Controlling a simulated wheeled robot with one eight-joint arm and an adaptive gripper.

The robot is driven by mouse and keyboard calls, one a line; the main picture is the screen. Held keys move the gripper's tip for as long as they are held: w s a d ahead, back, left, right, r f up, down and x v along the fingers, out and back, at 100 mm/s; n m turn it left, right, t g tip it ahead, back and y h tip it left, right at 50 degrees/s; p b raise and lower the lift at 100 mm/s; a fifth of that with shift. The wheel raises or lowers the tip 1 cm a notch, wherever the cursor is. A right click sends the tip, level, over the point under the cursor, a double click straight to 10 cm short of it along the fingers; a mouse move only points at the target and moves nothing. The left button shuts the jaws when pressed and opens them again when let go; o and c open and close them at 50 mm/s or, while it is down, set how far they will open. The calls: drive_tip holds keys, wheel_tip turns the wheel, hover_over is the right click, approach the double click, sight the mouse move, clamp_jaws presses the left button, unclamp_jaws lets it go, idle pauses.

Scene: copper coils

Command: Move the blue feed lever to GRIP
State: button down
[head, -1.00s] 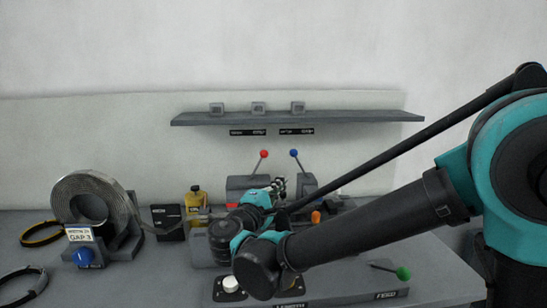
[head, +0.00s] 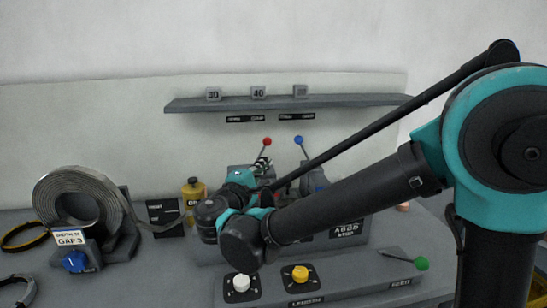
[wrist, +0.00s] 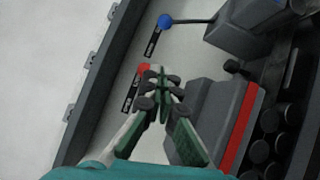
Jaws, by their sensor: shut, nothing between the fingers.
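The blue feed lever (head: 298,140) stands at the back of the bench, its ball knob leaning up and left from a grey block in the head view. It also shows at the top of the wrist view (wrist: 165,21), with its rod running right. A red-knobbed lever (head: 267,141) stands just left of it. My gripper (head: 263,164) is shut and empty, just below the red knob in the head view. In the wrist view my fingertips (wrist: 160,76) overlap the edge of the red knob (wrist: 144,69); I cannot tell if they touch. They are apart from the blue knob.
A grey shelf (head: 285,103) juts out above the levers, with small dark labels below it. My arm covers part of the machine.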

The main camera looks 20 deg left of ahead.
drive_tip(key=w, duration=0.5)
drive_tip(key=w+r, duration=0.1)
drive_tip(key=w, duration=0.2)
drive_tip(key=shift+w+d, duration=0.1)
drive_tip(key=shift+d, duration=0.15)
drive_tip(key=w+d, duration=0.2)
drive_tip(key=w, duration=0.1)
drive_tip(key=shift+w+d+r, duration=0.1)
drive_tip(key=shift+d+r, duration=0.3)
